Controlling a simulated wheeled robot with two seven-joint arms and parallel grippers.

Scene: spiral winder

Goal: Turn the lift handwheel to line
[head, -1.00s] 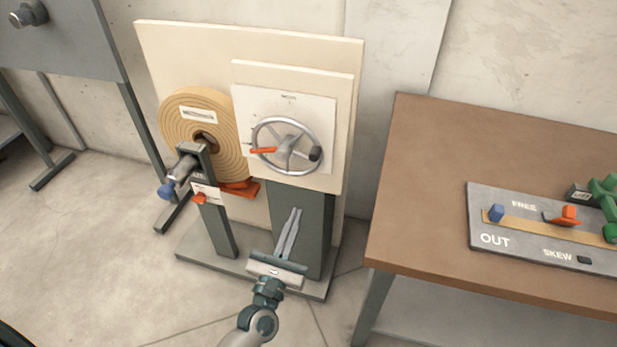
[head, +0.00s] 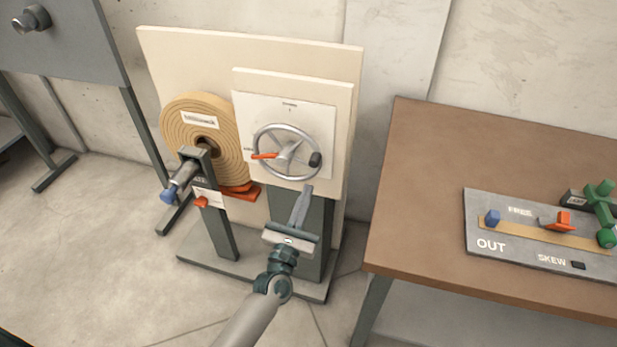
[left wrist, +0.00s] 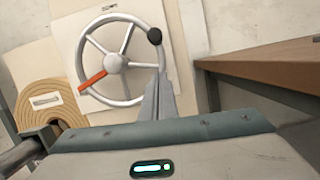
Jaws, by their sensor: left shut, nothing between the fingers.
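The handwheel (head: 287,152) is a grey spoked ring on a pale panel (head: 325,112), with an orange pointer (head: 264,156) at its left and a black knob (head: 315,159) at its right. In the left wrist view the wheel (left wrist: 103,27) fills the upper middle, with its orange pointer (left wrist: 92,80) at lower left and its black knob (left wrist: 154,36) at upper right. A small mark (head: 290,105) sits on the panel above the wheel. My left gripper (head: 307,188) is shut and empty, its tips just below the wheel's lower right rim; contact cannot be told. My right gripper is not in view.
A tan coil (head: 183,131) on a spindle with a blue end (head: 168,194) stands left of the wheel. A brown table (head: 430,215) with a grey control panel (head: 480,222) is at the right. The floor in front is open.

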